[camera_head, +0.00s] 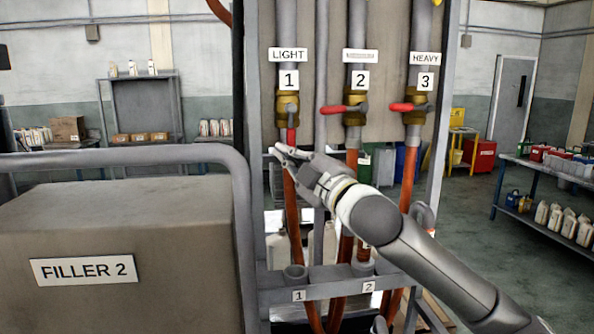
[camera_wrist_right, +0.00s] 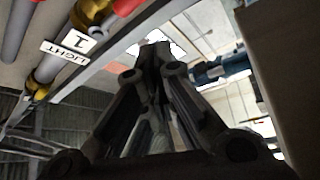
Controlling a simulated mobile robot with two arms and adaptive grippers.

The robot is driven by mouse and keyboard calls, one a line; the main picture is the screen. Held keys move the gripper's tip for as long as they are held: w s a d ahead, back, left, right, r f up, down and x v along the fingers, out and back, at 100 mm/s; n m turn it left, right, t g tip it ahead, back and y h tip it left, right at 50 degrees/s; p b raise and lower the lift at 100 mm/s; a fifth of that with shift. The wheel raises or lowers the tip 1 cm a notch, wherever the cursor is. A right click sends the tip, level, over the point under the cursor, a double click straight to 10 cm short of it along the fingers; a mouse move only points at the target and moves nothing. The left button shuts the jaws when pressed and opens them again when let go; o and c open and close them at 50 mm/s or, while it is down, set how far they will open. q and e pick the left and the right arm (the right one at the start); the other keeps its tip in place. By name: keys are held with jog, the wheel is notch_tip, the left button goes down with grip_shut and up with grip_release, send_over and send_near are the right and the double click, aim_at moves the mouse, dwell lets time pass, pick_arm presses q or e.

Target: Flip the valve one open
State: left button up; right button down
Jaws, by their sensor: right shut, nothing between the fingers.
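Valve one (camera_head: 288,107) is a brass valve on the pipe under the LIGHT and 1 labels in the head view. Its red handle (camera_head: 291,135) points down, along the pipe. Valve one also shows at the top left of the right wrist view (camera_wrist_right: 90,12), with the red handle (camera_wrist_right: 126,5) beside it. My right gripper (camera_head: 276,152) is shut and empty, just below the handle in the head view. I cannot tell whether it touches the handle or pipe. Its closed fingers fill the middle of the wrist view (camera_wrist_right: 154,52). My left gripper is not in view.
Valve two (camera_head: 355,110) and valve three (camera_head: 414,108) have red handles pointing sideways to the left. The grey FILLER 2 box (camera_head: 140,235) and its rail (camera_head: 120,157) stand at left. Orange hoses (camera_head: 408,180) hang below the valves. A shelf (camera_head: 560,180) stands at right.

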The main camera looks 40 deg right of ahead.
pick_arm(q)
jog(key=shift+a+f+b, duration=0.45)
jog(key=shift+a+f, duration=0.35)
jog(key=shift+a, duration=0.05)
pick_arm(e)
jog(key=shift+s+a+r, duration=0.1)
jog(key=shift+s+a, duration=0.15)
jog(key=shift+s, duration=0.35)
jog(key=shift+s+a+r, duration=0.1)
jog(key=shift+s+a, duration=0.15)
jog(key=shift+s, duration=0.3)
jog(key=shift+a, duration=0.1)
